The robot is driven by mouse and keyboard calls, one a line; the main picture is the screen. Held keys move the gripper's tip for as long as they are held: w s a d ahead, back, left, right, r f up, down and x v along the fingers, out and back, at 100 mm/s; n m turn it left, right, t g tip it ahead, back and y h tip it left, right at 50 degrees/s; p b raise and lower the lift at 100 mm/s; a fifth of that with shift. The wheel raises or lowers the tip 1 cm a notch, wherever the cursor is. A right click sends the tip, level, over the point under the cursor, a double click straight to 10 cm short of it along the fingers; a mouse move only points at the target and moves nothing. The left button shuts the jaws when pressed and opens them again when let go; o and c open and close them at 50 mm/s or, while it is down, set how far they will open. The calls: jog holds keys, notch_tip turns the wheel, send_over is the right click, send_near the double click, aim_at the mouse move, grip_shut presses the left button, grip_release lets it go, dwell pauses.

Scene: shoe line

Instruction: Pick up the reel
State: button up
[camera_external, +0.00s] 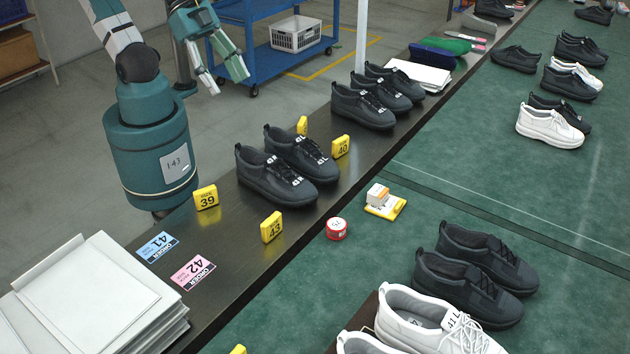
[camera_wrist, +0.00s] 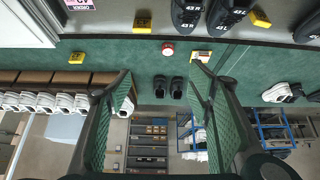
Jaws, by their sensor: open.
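The reel (camera_external: 337,229) is a small red disc with a white, numbered top, lying flat on the green surface near its edge with the dark bench. It also shows in the wrist view (camera_wrist: 168,49), beyond and between my fingertips. My gripper (camera_external: 221,75) is up at the top left in the external view, on the far side of the dark bench and well away from the reel. In the wrist view my gripper (camera_wrist: 163,74) has its two green-padded fingers wide apart with nothing between them.
A yellow holder with a white block (camera_external: 384,203) stands close right of the reel. Yellow tag 43 (camera_external: 271,227) is on the bench to its left. Dark shoes (camera_external: 475,272) and white shoes (camera_external: 425,325) stand in front. The green surface around the reel is mostly clear.

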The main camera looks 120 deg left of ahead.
jog(key=w, duration=0.1)
jog(key=n+g+b, duration=0.3)
jog(key=n+g, duration=0.4)
jog(key=n, duration=0.3)
send_over(336, 223)
jog(key=f, duration=2.7)
jog(key=shift+s+a+f, duration=0.1)
jog(key=shift+s+f, duration=0.1)
jog(key=shift+f, duration=0.15)
jog(key=shift+w+f, duration=0.15)
jog(key=shift+f, duration=0.35)
jog(key=shift+f+b, duration=0.3)
jog(key=shift+f, duration=0.95)
